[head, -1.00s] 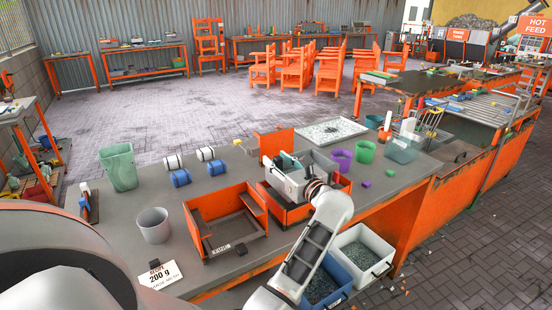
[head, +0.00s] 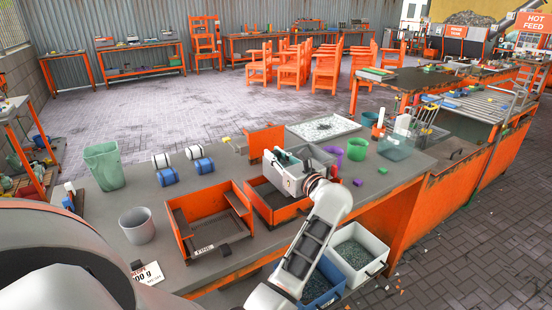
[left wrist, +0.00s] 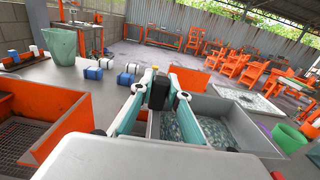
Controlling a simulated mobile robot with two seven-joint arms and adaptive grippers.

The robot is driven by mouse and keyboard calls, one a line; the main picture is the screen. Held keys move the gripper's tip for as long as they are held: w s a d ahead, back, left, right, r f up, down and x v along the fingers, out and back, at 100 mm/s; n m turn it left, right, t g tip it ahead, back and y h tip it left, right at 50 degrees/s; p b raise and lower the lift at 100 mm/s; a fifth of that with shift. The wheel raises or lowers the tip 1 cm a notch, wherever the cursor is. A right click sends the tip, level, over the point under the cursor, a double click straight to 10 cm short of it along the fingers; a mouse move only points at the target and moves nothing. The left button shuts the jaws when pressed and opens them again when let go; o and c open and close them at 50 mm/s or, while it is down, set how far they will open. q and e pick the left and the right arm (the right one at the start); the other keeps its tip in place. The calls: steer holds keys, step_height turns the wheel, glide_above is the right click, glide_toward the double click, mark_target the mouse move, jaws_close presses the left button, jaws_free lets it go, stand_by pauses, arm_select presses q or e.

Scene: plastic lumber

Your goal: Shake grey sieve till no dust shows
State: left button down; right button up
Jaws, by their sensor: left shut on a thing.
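The grey sieve (head: 319,153) is a box-shaped grey tray above the right part of the orange bins on the bench. In the left wrist view the sieve (left wrist: 228,108) holds pale grey-green flakes (left wrist: 213,132). My left gripper (head: 288,161) is shut on the sieve's near side; its teal fingers converge at dark tips in the left wrist view (left wrist: 160,90). An open orange tray (head: 276,207) is below and partly left of the sieve. I cannot make out dust. My right gripper is not in view.
A labelled orange bin (head: 207,222) stands left of the tray. A grey cup (head: 138,226), green bin (head: 103,166) and several blue and white rolls (head: 168,177) are further left. Purple (head: 334,155) and green (head: 357,149) cups stand right. Bins of flakes (head: 357,250) sit below the bench edge.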

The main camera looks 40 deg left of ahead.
arm_select(q)
steer(key=c, duration=1.9)
jaws_free()
steer(key=shift+s+a, duration=0.1)
steer(key=shift+r, duration=0.1)
step_height(320, 180, up, 10)
steer(key=shift+f, duration=0.1)
